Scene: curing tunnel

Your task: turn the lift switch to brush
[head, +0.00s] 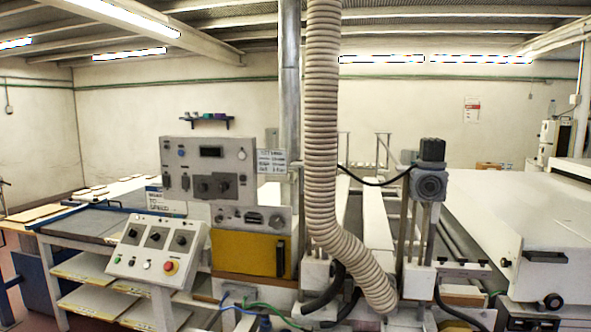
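A sloped white control box (157,250) stands at the left front. It has three dark rotary switches in a row: left (133,233), middle (156,237) and right (181,240). My gripper is not in view.
A ribbed hose (322,110) hangs in the middle and bends down to the right. A yellow-fronted box (251,254) stands beside the sloped control box. A dark motor unit (429,185) on posts and a large white machine cover (525,220) are to the right.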

